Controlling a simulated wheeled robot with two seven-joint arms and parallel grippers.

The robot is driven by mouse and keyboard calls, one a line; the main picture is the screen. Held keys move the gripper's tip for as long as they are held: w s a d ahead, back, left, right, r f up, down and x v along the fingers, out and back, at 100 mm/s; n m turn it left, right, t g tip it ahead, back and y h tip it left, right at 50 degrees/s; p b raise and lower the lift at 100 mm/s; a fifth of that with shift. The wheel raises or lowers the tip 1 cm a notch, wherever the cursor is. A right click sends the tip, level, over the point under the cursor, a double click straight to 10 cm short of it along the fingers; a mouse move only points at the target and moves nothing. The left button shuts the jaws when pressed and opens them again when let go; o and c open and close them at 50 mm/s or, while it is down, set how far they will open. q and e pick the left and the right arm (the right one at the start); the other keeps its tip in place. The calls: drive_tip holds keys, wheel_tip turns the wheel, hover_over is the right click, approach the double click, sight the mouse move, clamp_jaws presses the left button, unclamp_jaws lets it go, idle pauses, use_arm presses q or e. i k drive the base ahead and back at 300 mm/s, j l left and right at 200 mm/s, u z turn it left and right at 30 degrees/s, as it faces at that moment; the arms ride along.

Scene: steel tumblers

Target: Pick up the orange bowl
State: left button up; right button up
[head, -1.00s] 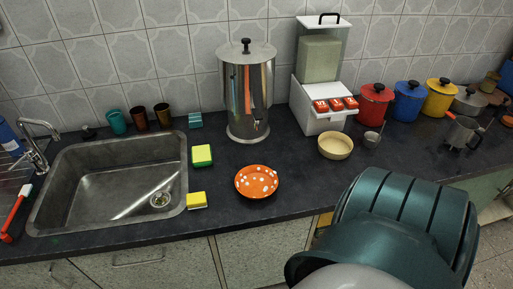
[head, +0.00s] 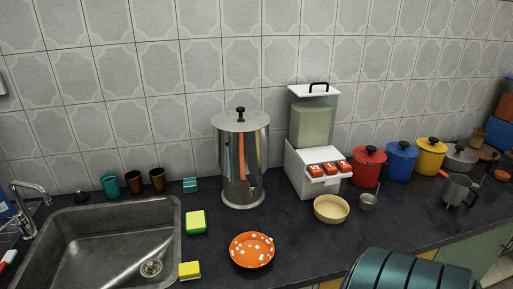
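The orange bowl (head: 251,250) with white spots sits on the dark counter in the head view, in front of the tall steel container (head: 240,165) and to the right of the sponges. It looks shallow, and nothing touches it. Neither of my grippers is in view.
A yellow-green sponge (head: 196,222) and a yellow sponge (head: 189,270) lie left of the bowl, beside the sink (head: 95,250). A cream bowl (head: 331,209) stands right, before a white dispenser (head: 315,150). Counter around the orange bowl is clear.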

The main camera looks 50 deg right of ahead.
sight(250, 249)
drive_tip(key=i+j+z, duration=0.1)
drive_tip(key=z, duration=1.15)
drive_tip(key=j+z, duration=0.75)
drive_tip(key=k+j+z, duration=0.1)
drive_tip(key=j+z, duration=0.25)
drive_tip(key=j, duration=0.15)
drive_tip(key=k+j, duration=0.1)
drive_tip(key=j, duration=0.25)
drive_tip(key=j+z, duration=0.1)
drive_tip(key=j, duration=0.25)
drive_tip(key=k+j, duration=0.15)
drive_tip(key=j, duration=0.2)
drive_tip(key=k+j, duration=0.1)
drive_tip(key=j, duration=0.25)
drive_tip(key=z, duration=0.05)
